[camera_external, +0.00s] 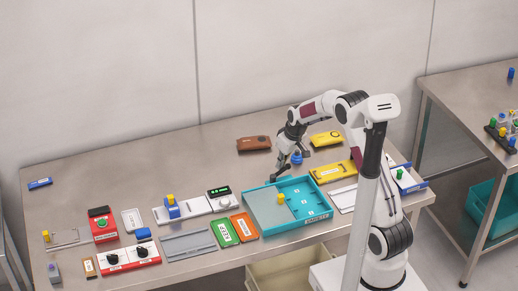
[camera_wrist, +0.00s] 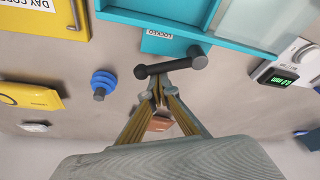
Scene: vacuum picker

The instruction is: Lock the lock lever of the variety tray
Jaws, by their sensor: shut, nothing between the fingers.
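The teal variety tray (camera_external: 318,219) lies near the front of the table, with a greyish lid and yellow knob (camera_external: 280,198) over its left part. In the wrist view its wall (camera_wrist: 235,42) is at the top, with a teal tab (camera_wrist: 156,46) labelled "LOCKED". The dark grey lock lever (camera_wrist: 165,68) lies crosswise beside this tab, with a round knob at its right end. My gripper (camera_wrist: 160,88) is shut and empty, its tips right at the lever. I cannot tell whether they touch. In the external view my gripper (camera_external: 273,179) is low at the tray's far edge.
A blue knob (camera_wrist: 103,84) stands to the left of my fingers in the wrist view. A yellow case (camera_external: 335,172) is right of the tray, and a device with a green display (camera_external: 219,191) is left. A brown case (camera_external: 253,143) lies behind.

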